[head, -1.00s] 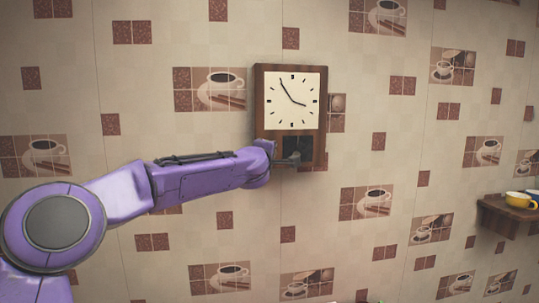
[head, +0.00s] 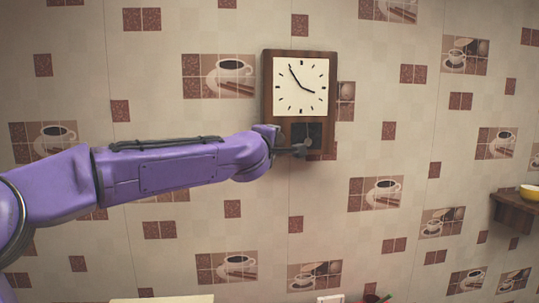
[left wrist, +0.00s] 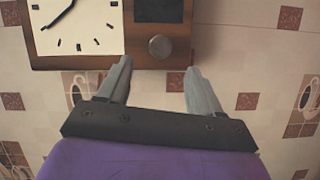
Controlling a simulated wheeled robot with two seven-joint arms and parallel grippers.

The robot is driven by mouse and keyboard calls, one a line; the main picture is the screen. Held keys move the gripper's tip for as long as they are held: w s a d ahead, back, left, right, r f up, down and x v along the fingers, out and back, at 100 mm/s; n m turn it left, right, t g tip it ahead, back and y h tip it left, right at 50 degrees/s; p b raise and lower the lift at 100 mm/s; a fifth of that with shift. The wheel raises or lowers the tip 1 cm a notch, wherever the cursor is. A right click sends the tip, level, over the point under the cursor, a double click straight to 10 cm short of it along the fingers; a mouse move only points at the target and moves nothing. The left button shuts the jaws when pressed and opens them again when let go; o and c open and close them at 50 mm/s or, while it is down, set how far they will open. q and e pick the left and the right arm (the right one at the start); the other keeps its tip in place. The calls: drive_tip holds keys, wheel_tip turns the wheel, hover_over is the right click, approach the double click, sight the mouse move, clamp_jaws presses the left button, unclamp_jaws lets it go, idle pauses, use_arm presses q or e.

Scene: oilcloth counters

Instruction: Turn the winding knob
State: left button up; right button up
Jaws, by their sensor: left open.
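A wooden wall clock (head: 269,110) with a white face hangs on the wall in the head view. Below the face is a dark square window. In the left wrist view the clock (left wrist: 60,62) is at the top, turned sideways. The round grey winding knob (left wrist: 159,46) stands on the wood beside the dark window (left wrist: 158,10). The knob lies just beyond the fingertips, in line with the gap. My right gripper is not in view.
A wooden shelf (head: 513,212) with a yellow bowl (head: 530,192) is on the wall at the far right. A pale surface (head: 160,299) shows at the bottom edge. The tiled wall around the clock is clear.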

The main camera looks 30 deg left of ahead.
use_arm(q)
drive_tip(key=shift+v, duration=0.95)
drive_tip(key=shift+a+f, duration=0.15)
drive_tip(key=shift+f, duration=0.05)
